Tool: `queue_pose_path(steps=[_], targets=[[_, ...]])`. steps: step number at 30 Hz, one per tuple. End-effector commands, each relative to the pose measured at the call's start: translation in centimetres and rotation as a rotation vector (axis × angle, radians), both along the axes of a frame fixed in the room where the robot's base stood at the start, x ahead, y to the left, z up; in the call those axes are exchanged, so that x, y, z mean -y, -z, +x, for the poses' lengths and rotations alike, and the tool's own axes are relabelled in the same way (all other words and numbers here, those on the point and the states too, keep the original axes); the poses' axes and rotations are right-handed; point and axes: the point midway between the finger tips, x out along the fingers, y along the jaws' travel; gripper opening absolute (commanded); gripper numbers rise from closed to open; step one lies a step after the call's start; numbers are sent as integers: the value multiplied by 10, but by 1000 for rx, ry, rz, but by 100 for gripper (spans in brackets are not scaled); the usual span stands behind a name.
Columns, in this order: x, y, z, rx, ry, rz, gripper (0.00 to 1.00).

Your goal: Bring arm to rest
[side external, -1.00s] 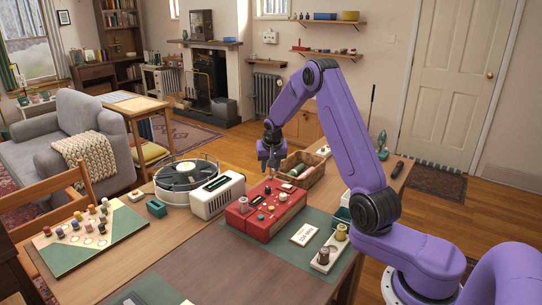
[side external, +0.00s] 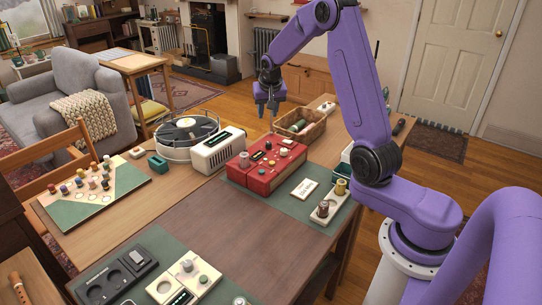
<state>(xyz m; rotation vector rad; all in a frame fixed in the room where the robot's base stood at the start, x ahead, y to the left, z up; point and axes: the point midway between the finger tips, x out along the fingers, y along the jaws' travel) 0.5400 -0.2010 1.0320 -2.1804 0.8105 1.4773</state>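My purple arm rises from its base at the right and bends over the far part of the table (side external: 215,225). My gripper (side external: 272,112) hangs pointing down at the arm's end, above the back of the red box with knobs (side external: 265,182) and left of the wicker basket (side external: 318,127). Its two dark fingers look a little apart, with nothing seen between them. It appears clear of the objects below.
A cream device (side external: 218,150) and a round fan-like unit (side external: 187,131) stand left of the red box. A green board with coloured pegs (side external: 95,205) lies at the left. Dark and cream panels (side external: 120,275) lie at the front. The middle front of the table is bare.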

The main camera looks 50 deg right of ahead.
Motion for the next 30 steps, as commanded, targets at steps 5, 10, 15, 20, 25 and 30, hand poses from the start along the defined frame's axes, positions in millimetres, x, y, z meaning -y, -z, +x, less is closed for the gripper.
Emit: queue_pose_path(steps=[5, 10, 15, 20, 25, 30], targets=[[-53, -10, -1, -30, -158, 8, 37], [-105, -19, -13, -66, -322, 12, 37], [-151, -26, -36, -101, -489, 14, 37], [-190, -32, -65, -136, -648, 12, 37], [-223, -37, -104, -173, -815, 9, 37], [-248, -40, -148, -210, -984, 4, 37]])
